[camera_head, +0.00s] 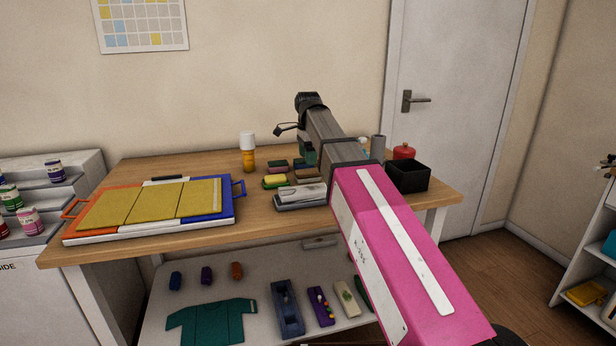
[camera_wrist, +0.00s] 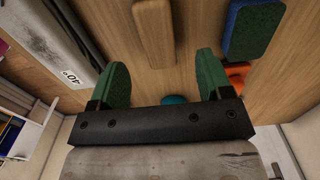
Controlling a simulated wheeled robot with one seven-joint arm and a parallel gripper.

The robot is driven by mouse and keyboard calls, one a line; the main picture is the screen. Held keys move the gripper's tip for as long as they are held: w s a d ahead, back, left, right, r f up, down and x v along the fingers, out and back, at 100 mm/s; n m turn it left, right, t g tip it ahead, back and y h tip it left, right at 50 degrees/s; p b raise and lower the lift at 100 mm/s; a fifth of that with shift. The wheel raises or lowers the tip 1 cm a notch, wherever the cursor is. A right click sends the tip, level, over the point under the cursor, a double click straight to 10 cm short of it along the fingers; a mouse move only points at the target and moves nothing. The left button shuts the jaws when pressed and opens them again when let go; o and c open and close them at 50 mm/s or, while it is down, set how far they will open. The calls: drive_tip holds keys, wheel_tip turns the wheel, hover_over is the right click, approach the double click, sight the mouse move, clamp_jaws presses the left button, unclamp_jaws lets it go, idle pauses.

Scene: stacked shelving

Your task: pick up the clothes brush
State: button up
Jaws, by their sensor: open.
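A tan, wooden-looking block with rounded edges (camera_wrist: 154,32), which looks like the back of the clothes brush, lies on the wooden tabletop in the wrist view. It lies beyond my fingertips, roughly between their lines and a little left of centre. Any bristles are hidden. In the head view, a small brown piece (camera_head: 308,173) beside my gripper may be the same thing. My gripper (camera_wrist: 161,72) is open, its two green fingers wide apart and apparently not touching the block. In the head view its green fingers (camera_head: 306,154) show over the table's back part, partly hidden by my arm.
A black box (camera_head: 408,177) and red pot (camera_head: 404,152) stand right; a folding board (camera_head: 150,235) fills the left.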

sight(308, 170)
drive_tip(key=shift+s+f, duration=0.1)
drive_tip(key=shift+f, duration=2.85)
drive_tip(key=shift+c, duration=0.3)
drive_tip(key=c, duration=1)
